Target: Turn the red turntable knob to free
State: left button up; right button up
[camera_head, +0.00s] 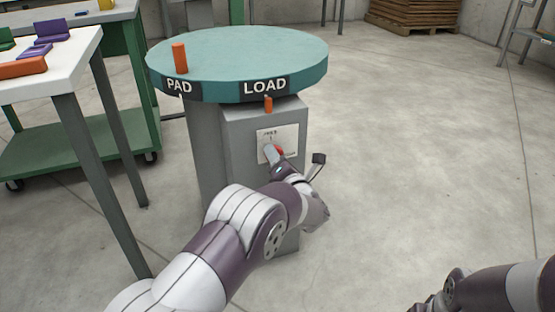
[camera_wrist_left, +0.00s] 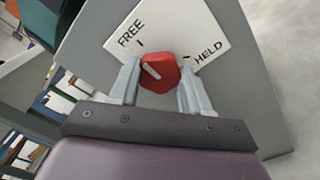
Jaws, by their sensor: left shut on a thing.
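The red knob (camera_wrist_left: 160,72) sits on a white plate (camera_wrist_left: 185,28) marked FREE and HELD. A pale line on the knob slants to the upper left, roughly toward the FREE side. My left gripper (camera_wrist_left: 159,84) has one finger on each side of the knob and is shut on it. In the head view the left gripper (camera_head: 273,157) reaches the plate (camera_head: 289,136) on the grey pedestal's front, and only a bit of red shows there. The teal turntable (camera_head: 240,50) above reads PAD and LOAD. My right gripper is out of view.
An orange peg (camera_head: 180,58) stands on the turntable, and a smaller orange piece (camera_head: 268,104) is below LOAD. A white table (camera_head: 75,55) with colored parts and a green cart (camera_head: 60,145) are at left.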

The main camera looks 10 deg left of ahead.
pick_arm(q)
jog(key=shift+f, duration=0.15)
jog(key=o, duration=1.1)
jog(key=shift+c, duration=0.2)
jog(key=p+v, duration=0.6)
jog(key=v, duration=0.6)
jog(key=shift+s+d, duration=0.2)
jog(key=shift+s, duration=0.1)
